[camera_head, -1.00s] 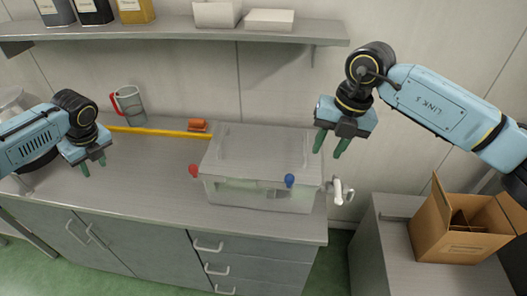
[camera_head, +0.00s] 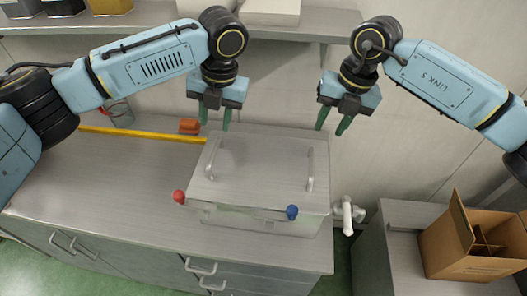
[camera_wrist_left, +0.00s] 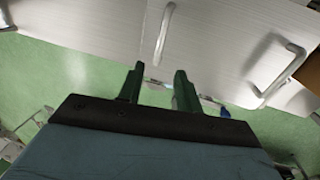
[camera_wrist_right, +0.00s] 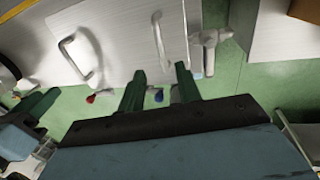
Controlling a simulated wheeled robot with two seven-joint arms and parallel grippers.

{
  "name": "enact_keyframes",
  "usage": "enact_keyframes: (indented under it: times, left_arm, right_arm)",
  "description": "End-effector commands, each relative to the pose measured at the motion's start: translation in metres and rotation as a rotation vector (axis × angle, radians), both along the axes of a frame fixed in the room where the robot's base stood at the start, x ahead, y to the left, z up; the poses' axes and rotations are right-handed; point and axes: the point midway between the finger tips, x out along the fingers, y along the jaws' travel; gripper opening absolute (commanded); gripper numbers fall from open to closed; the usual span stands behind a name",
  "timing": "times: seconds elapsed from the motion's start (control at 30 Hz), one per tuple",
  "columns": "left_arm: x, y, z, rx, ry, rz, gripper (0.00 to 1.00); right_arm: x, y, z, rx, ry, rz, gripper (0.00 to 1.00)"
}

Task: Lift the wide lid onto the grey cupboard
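The wide lid (camera_head: 258,165) is a flat grey panel with two upright bar handles, a left handle (camera_head: 213,158) and a right handle (camera_head: 311,170). It lies on a clear box on the counter. My left gripper (camera_head: 220,124) is open and empty, above and behind the left handle. My right gripper (camera_head: 334,127) is open and empty, above and behind the right handle. Both handles also show in the right wrist view, beyond the fingers (camera_wrist_right: 158,72). The low grey cupboard (camera_head: 398,222) stands to the right of the counter.
An open cardboard box (camera_head: 470,245) takes the right part of the cupboard top. A white tap (camera_head: 346,215) juts out between box and cupboard. A shelf (camera_head: 290,32) hangs behind. A yellow bar (camera_head: 145,134) lies left.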

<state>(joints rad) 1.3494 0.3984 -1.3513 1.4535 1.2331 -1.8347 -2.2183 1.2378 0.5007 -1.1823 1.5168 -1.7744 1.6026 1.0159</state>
Motion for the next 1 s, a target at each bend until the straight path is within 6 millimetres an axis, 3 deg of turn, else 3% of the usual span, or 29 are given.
enact_keyframes:
  times: [0.47,1.0]
  left_arm:
    - [0.000,0.002,-0.009,0.000,0.002,0.001,0.35]
    - [0.001,0.021,-0.104,0.000,0.002,0.002,0.35]
  right_arm:
    - [0.000,0.002,-0.009,-0.001,0.002,0.000,0.34]
    - [0.000,0.021,-0.104,0.000,0.003,0.001,0.34]
